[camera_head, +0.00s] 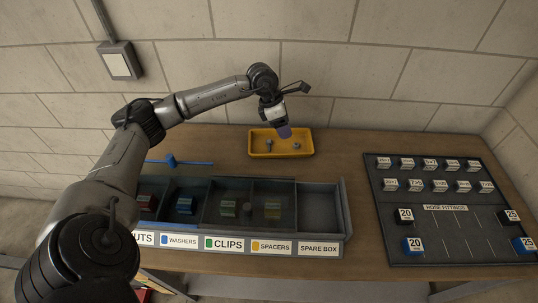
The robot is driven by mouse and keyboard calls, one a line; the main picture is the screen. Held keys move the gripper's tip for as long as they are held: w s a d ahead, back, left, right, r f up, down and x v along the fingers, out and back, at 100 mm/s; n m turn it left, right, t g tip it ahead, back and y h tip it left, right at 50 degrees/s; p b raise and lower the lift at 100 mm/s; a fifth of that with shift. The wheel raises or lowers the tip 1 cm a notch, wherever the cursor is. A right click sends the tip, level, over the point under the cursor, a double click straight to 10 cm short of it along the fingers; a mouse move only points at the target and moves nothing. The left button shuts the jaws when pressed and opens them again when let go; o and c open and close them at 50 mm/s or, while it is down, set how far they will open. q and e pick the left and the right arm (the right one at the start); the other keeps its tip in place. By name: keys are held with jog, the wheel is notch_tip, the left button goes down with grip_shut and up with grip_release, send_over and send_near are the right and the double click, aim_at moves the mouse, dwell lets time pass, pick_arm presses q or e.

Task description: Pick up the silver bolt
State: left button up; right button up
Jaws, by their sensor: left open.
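A yellow tray (307,151) sits on the wooden table near the back wall. Two small grey metal pieces lie in it. The left one, which looks like the silver bolt (268,146), has a head and a short shank. The other grey piece (296,146) is at the right and too small to identify surely. My left gripper (284,131) is open above the tray's back edge, pointing down, between the two pieces in the picture. Its bluish fingertips cover part of the tray's back rim. I see no contact with the bolt. My right gripper is out of view.
A dark compartment bin (325,202) stands in front, labelled for washers, clips, spacers and spare box; the spare box is empty. A blue tool (172,161) lies behind it. A hose fittings board (447,230) is at right. Bare table lies right of the tray.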

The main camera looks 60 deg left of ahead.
pick_arm(q)
jog(key=s+a+g+y+b, duration=0.1)
jog(key=s+a+y+b, duration=0.15)
jog(key=a, duration=0.45)
send_over(269, 144)
jog(key=s, duration=0.1)
jog(key=shift+n+g, duration=0.3)
jog(key=f, duration=0.7)
jog(key=shift+a, duration=0.2)
jog(key=shift+w+d+f+b, duration=0.15)
jog(key=shift+f+b, duration=0.1)
jog(key=shift+f, duration=0.75)
jog(key=shift+w+f+b, duration=0.1)
jog(key=shift+f+b, duration=0.1)
jog(key=shift+f, duration=0.8)
jog(key=shift+w+d+f+b, duration=0.15)
jog(key=shift+f+b, duration=0.1)
jog(key=shift+f, duration=0.75)
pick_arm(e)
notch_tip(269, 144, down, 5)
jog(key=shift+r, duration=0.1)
pick_arm(q)
jog(key=shift+a, duration=0.1)
jog(key=shift+c, duration=0.7)
jog(key=c, duration=0.7)
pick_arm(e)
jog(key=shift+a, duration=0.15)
pick_arm(q)
jog(key=shift+r, duration=0.15)
